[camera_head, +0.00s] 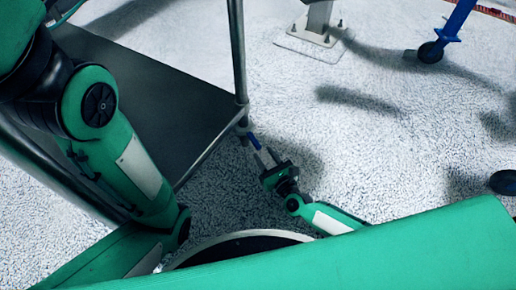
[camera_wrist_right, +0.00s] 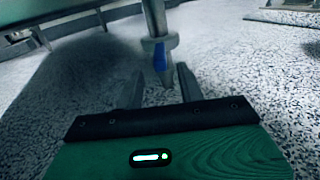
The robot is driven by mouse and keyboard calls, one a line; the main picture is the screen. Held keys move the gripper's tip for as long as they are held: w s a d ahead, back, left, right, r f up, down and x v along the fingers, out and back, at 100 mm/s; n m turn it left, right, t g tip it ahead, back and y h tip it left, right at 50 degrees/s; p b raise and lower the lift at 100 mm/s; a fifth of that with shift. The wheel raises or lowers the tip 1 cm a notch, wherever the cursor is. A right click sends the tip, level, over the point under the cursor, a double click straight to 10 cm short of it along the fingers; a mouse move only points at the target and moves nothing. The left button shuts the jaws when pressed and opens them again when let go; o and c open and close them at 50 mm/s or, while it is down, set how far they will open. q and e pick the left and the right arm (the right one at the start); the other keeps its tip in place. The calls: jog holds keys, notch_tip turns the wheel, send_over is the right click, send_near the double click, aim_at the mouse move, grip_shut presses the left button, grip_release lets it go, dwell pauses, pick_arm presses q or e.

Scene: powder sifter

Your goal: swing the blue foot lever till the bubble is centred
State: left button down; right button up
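The blue foot lever (camera_head: 254,141) is small and sits low at the foot of the steel stand's near right leg. In the right wrist view the blue lever (camera_wrist_right: 159,57) hangs just below a collar on the leg. My right gripper (camera_head: 264,156) is close to the lever, low over the floor. In the wrist view my right gripper (camera_wrist_right: 162,84) has its two fingers apart, with the lever seen between and just beyond their tips. Contact cannot be told. The bubble is not visible in either view. My left arm shows at the left, but its gripper is out of view.
The steel stand has a dark flat shelf (camera_head: 150,95) and an upright leg (camera_head: 238,50) beside my right gripper. A round rim (camera_head: 235,238) shows at the bottom. A bolted foot plate (camera_head: 308,42) and a blue castered leg (camera_head: 455,25) stand farther back.

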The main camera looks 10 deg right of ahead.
aim_at(259, 149)
jog(key=b+x, duration=0.1)
jog(key=x, duration=0.4)
grip_shut()
